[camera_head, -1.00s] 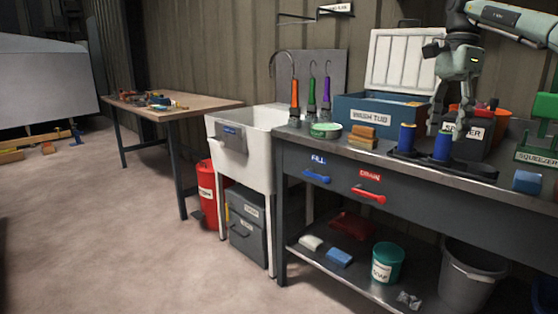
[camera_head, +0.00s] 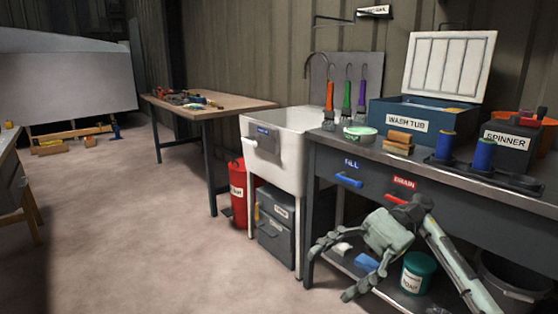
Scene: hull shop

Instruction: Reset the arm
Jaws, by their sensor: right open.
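My right arm (camera_head: 452,258) comes in from the lower right. My right gripper (camera_head: 334,272) hangs low in front of the workbench, with its fingers spread wide and pointing left. I see nothing between the fingers. The gripper hides part of the bench's lower shelf and the area below the red drain handle. My left gripper is not in the view.
The workbench (camera_head: 540,205) carries a wash tub (camera_head: 400,118) with its lid up, two blue spools (camera_head: 444,146) and a spinner (camera_head: 505,146). A white sink (camera_head: 278,150) stands left of it.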

